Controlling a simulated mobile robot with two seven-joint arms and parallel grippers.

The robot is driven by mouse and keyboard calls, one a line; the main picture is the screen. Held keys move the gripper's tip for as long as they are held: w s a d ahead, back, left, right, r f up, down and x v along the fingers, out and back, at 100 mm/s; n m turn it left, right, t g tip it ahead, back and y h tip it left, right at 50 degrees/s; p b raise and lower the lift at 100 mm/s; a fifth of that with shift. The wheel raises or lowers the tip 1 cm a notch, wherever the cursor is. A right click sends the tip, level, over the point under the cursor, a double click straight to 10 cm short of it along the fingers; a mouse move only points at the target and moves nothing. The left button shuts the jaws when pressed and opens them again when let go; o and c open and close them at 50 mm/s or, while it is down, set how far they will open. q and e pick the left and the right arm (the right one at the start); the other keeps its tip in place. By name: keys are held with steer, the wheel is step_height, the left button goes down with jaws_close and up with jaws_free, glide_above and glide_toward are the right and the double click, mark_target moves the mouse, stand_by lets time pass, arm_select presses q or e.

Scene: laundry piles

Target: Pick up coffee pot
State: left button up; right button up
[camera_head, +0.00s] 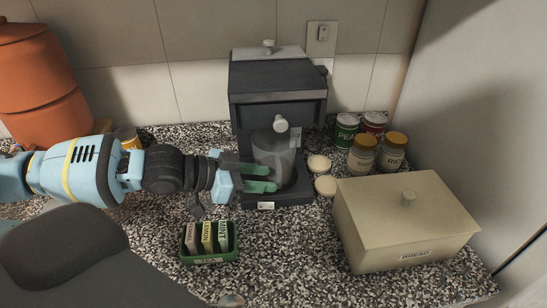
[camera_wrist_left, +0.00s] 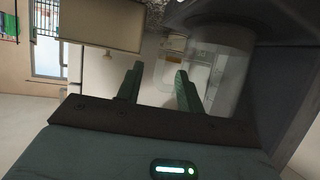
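The coffee pot (camera_head: 273,150), a see-through grey vessel with a pale knob above it, stands in the dark coffee maker (camera_head: 278,95). My left gripper (camera_head: 270,179) comes in from the left, its two green fingers at the lower part of the pot. In the left wrist view the fingers (camera_wrist_left: 158,75) are spread apart, and the clear pot wall (camera_wrist_left: 228,70) rises just right of them. Pale shapes show between and behind the fingers; I cannot tell whether a handle lies between them. Whether the fingers touch the pot is unclear. My right gripper is not in view.
A green tea box (camera_head: 210,258) sits in front of my left wrist. A beige bread box (camera_head: 400,222) stands at the right. Pale round lids (camera_head: 322,175) and several jars and cans (camera_head: 362,155) are right of the machine. An orange pot (camera_head: 42,90) stands at the left.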

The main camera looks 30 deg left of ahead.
arm_select(q)
steer(key=shift+x, duration=1.2)
jaws_close()
steer(key=shift+r, duration=0.1)
